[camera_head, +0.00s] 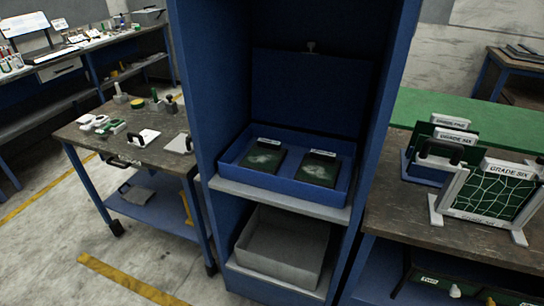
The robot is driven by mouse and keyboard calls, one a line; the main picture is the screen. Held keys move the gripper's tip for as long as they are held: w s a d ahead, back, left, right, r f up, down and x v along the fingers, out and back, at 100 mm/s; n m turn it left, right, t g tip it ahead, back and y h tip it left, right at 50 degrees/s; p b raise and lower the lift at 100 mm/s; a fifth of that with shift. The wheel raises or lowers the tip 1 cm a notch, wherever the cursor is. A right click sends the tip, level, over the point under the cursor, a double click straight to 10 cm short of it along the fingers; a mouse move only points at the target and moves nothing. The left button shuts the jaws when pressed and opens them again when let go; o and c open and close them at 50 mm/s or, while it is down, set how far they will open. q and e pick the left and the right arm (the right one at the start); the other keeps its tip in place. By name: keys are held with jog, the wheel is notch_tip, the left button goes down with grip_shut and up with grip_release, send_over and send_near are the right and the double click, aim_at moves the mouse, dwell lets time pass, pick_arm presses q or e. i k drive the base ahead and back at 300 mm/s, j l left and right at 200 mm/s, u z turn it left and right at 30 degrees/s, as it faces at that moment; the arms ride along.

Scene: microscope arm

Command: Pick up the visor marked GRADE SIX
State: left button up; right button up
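In the head view a blue open case (285,187) sits on a shelf of the blue cabinet. Two dark green panels lie in it, a left one (263,157) and a right one (318,170). Each has a small white label at its top edge, too small to read surely. On the right bench a green panel with white crack-like lines (492,193) stands in a white frame, under a label reading GRADE SIX (508,168). Another GRADE SIX label (455,136) stands behind it. I cannot tell which item is the visor. Neither of my grippers shows.
A grey bin (283,245) sits on the cabinet's lower shelf. A black-handled item (438,153) stands on the right bench (400,222) by a blue holder. A left cart (135,155) carries several small tools. Open floor lies at the front left.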

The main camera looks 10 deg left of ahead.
aim_at(266, 155)
jog(key=i+j, duration=0.2)
jog(key=j, duration=0.2)
jog(key=i+j, duration=0.2)
jog(key=j, duration=0.15)
jog(key=i+j, duration=0.2)
jog(key=j, duration=0.2)
jog(key=i+j, duration=0.2)
jog(key=j, duration=0.15)
